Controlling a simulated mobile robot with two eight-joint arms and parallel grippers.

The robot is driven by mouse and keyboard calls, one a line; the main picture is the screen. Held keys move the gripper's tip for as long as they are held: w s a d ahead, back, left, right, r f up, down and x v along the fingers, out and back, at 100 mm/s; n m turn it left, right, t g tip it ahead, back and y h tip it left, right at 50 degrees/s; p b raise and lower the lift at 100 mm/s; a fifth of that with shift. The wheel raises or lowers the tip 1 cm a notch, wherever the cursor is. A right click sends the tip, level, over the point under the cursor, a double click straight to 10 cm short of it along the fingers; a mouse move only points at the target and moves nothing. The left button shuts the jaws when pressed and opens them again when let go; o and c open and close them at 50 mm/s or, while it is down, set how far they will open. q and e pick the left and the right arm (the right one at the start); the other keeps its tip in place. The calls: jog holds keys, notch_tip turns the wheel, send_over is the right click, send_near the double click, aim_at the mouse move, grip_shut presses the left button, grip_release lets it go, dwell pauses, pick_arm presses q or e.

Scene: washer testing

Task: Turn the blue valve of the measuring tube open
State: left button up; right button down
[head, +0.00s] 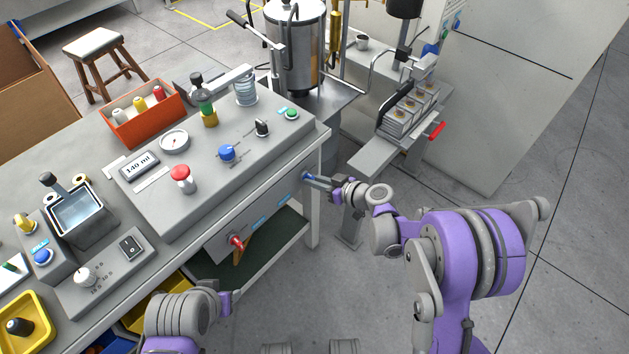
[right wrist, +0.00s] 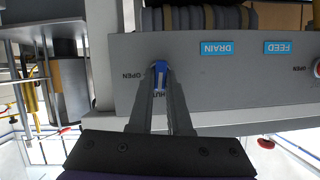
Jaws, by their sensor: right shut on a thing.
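The blue valve (head: 307,175) sits on the front face of the grey test bench, near its right end. In the right wrist view the blue valve handle (right wrist: 160,75) stands upright in the picture, beside an OPEN mark on its left and above a partly hidden SHUT mark. A blue DRAIN label (right wrist: 217,48) is to its right. My right gripper (head: 318,181) is shut on the blue handle, with a finger on each side (right wrist: 161,88). My left arm shows at the bottom of the head view, but its fingers are not visible.
A red valve (head: 237,243) is further left on the same face, near the FEED label (right wrist: 291,48). A shelf (head: 265,245) lies below. A fixture with a red handle (head: 437,130) stands right of the bench. Open floor lies in front.

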jog(key=shift+w+d+f+m+g+y+b, duration=0.1)
jog(key=shift+f+m+g+y+b, duration=0.2)
jog(key=shift+m+y+b, duration=1.3)
jog(key=shift+w+d+f+m+g+y+b, duration=0.15)
jog(key=shift+m+g+y+b, duration=0.6)
jog(key=shift+m, duration=1.8)
jog(key=shift+w+d+f+m+g+y+b, duration=0.1)
jog(key=shift+m+y+b, duration=0.75)
jog(key=shift+m+b, duration=0.9)
jog(key=shift+m, duration=0.5)
jog(key=c, duration=0.9)
grip_release()
jog(key=shift+o, duration=0.2)
jog(key=shift+d, duration=0.1)
jog(key=p+v, duration=0.1)
jog(key=v, duration=0.9)
jog(key=shift+s+d+p, duration=0.2)
jog(key=shift+d+p, duration=0.05)
jog(key=shift+p, duration=0.15)
